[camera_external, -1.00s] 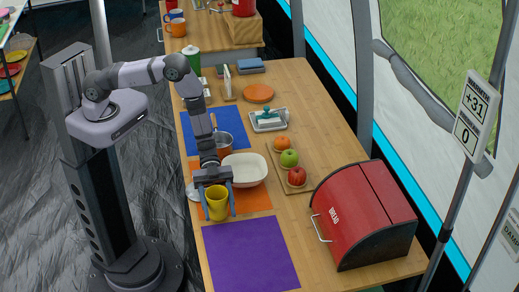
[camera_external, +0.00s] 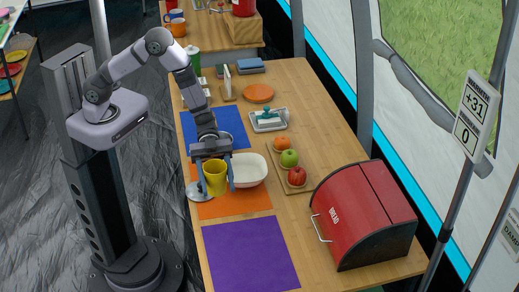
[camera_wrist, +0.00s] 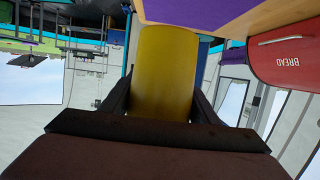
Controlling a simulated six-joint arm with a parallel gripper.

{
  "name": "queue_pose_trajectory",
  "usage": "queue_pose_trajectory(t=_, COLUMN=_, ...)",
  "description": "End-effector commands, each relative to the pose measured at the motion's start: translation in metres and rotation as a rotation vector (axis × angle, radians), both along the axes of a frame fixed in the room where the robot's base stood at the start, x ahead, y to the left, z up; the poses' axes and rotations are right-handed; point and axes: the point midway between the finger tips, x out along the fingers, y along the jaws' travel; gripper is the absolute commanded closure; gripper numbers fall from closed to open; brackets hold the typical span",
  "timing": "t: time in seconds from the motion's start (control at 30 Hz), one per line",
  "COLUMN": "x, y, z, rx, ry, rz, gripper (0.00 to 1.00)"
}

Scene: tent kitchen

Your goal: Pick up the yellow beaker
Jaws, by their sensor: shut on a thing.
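The yellow beaker (camera_external: 215,180) is held upright between the two fingers of my gripper (camera_external: 216,184), which is shut on it. It appears raised above the orange mat (camera_external: 248,203), with a white bowl (camera_external: 249,169) just to its right and partly behind a finger. In the wrist view the yellow beaker (camera_wrist: 165,75) fills the space between the dark fingers of my gripper (camera_wrist: 163,95), one against each side. The beaker's inside is not visible in the wrist view.
A purple mat (camera_external: 250,254) lies in front, bare. A blue mat (camera_external: 193,128) lies behind, partly hidden by my arm. A red bread box (camera_external: 362,212) stands at right. A fruit board (camera_external: 272,160) and a butter dish (camera_external: 269,119) are right of the mats. A silver round lid (camera_external: 198,191) lies at the left edge.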

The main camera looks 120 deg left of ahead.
Motion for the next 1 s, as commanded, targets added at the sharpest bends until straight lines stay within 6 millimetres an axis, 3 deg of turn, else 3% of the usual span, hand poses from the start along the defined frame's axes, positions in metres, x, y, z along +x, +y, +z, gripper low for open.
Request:
queue_pose_trajectory(t=0.4, x=0.000, y=0.000, z=0.020, rx=0.000, ry=-0.001, rz=0.000, gripper=0.69)
queue_pose_trajectory(t=1.0, x=0.000, y=0.000, z=0.024, rx=0.000, ry=-0.001, rz=0.000, gripper=0.69)
